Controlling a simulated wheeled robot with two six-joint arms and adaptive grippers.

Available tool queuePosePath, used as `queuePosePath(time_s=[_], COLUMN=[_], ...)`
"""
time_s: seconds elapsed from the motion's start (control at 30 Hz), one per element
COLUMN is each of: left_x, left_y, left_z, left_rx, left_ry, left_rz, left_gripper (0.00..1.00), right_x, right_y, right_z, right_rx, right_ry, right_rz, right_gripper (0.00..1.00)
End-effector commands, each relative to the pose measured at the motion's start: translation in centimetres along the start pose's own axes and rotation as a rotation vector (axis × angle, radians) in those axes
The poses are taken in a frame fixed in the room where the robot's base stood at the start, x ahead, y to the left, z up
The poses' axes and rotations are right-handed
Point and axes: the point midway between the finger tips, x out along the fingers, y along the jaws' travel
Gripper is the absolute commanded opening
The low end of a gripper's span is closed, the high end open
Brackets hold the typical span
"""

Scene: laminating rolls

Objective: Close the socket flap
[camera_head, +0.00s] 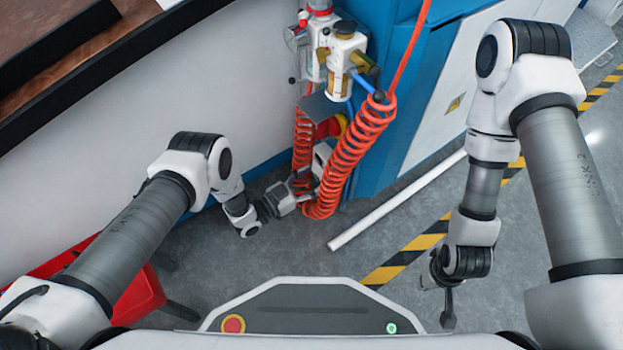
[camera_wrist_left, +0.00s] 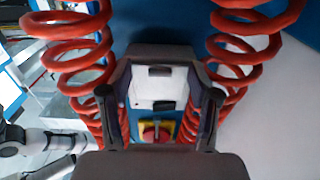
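The socket shows in the left wrist view as a pale box (camera_wrist_left: 158,88) with dark slots, on a blue surface. A dark grey flap (camera_wrist_left: 160,54) appears to stand out along the box's upper edge in that view. In the head view a grey plate that looks like this flap (camera_head: 322,106) juts out below the air unit; the socket behind it is mostly hidden. My left gripper (camera_head: 317,172) is open and empty, below the plate among the red coils. Its fingers (camera_wrist_left: 160,90) stand either side of the box in the wrist view; contact cannot be told. My right gripper (camera_head: 447,312) hangs low at right, its fingers unclear.
Red coiled hoses (camera_head: 365,140) hang close around my left gripper. A red and yellow switch (camera_wrist_left: 155,132) is beside the socket. The air unit (camera_head: 340,55) is above. A white tube (camera_head: 395,200) lies between the arms. A red object (camera_head: 125,285) is at lower left.

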Motion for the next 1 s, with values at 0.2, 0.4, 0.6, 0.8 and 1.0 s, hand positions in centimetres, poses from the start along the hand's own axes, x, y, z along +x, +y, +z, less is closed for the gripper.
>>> queuePosePath(time_s=[0.2, 0.4, 0.6, 0.8, 1.0], left_x=[0.2, 0.7, 0.7, 0.6, 0.5], left_y=[0.0, 0.0, 0.0, 0.0, 0.0], left_z=[0.6, 0.3, 0.2, 0.2, 0.3], left_rx=[0.001, 0.001, 0.001, 0.001, 0.000], left_ry=[0.032, 0.114, 0.112, 0.111, 0.111], left_rz=[0.000, 0.000, 0.000, 0.000, 0.000], left_gripper=[0.27, 0.27, 0.66, 0.88, 0.88], right_x=[1.0, 2.1, 1.9, 1.9, 1.9], right_y=[0.0, 0.1, 0.1, 0.1, 0.1], right_z=[0.0, -0.1, -0.1, -0.1, -0.1], right_rx=[0.001, 0.004, 0.004, 0.004, 0.004], right_ry=[0.001, 0.002, 0.003, 0.003, 0.002], right_rz=[0.000, 0.001, 0.000, 0.000, 0.000], right_gripper=[0.00, 0.00, 0.00, 0.00, 0.00])
